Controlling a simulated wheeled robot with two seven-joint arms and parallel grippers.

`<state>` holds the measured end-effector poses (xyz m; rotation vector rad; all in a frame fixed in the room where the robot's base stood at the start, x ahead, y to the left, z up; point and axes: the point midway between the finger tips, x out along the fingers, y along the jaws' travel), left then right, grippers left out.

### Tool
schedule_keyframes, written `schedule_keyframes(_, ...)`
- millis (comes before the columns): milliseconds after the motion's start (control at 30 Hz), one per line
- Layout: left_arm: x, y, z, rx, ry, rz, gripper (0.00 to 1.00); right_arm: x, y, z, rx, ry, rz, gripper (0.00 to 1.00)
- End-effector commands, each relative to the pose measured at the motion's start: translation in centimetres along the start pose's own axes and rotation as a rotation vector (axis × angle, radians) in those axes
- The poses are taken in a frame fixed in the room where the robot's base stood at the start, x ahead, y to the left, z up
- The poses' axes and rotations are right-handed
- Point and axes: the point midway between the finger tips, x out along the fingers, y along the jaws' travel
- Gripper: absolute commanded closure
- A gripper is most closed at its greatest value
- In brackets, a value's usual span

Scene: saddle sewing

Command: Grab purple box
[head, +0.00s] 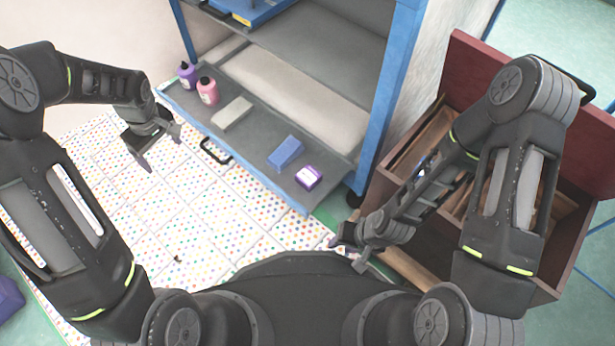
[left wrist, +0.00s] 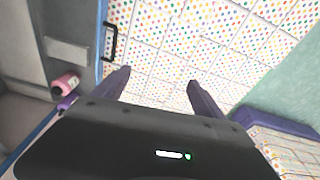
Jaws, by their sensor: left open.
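The small purple box (head: 308,177) with a pale label sits at the right front of the grey pull-out shelf, beside a blue block (head: 285,152). My left gripper (head: 160,150) is open and empty above the dotted floor mat, left of the shelf and well away from the box. In the left wrist view its two fingers (left wrist: 157,85) are spread with only the mat between them. The purple box does not show in that view. My right gripper (head: 348,252) is low, near the wooden chest, below and right of the box; its jaw opening is unclear.
The shelf also holds a purple bottle (head: 187,75), a pink bottle (head: 207,91) and a grey block (head: 232,113). A black handle (head: 214,151) sticks out from its front. A blue post (head: 388,95) stands right of the shelf. An open wooden chest (head: 560,240) stands at right.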

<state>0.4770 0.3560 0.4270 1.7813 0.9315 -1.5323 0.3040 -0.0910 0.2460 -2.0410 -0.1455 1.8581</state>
Motion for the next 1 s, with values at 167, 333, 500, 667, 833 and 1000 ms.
schedule_keyframes(167, 1.3, 0.6, 1.6, 0.045, -0.023, 0.016, 0.19, 0.0, 0.0, 0.0, 0.000, 0.000, 0.000, 0.66)
schedule_keyframes(333, 6.6, 2.8, 9.9, 0.255, -0.125, 0.117, 0.19, 0.0, 0.0, 0.0, 0.000, 0.000, 0.000, 0.66)
schedule_keyframes(500, 11.9, 3.2, 23.4, 0.517, -0.228, 0.287, 0.19, 0.0, 0.0, 0.0, 0.000, 0.000, 0.000, 0.66)
schedule_keyframes(667, 13.1, 1.5, 31.9, 0.674, -0.239, 0.383, 0.19, 0.0, 0.0, 0.0, 0.000, 0.000, 0.000, 0.66)
schedule_keyframes(833, 13.1, 0.8, 34.1, 0.732, -0.222, 0.409, 0.19, 0.0, 0.0, 0.0, 0.000, 0.000, 0.000, 0.66)
schedule_keyframes(1000, 13.1, 0.9, 34.0, 0.733, -0.219, 0.410, 0.19, 0.0, 0.0, 0.0, 0.000, 0.000, 0.000, 0.66)
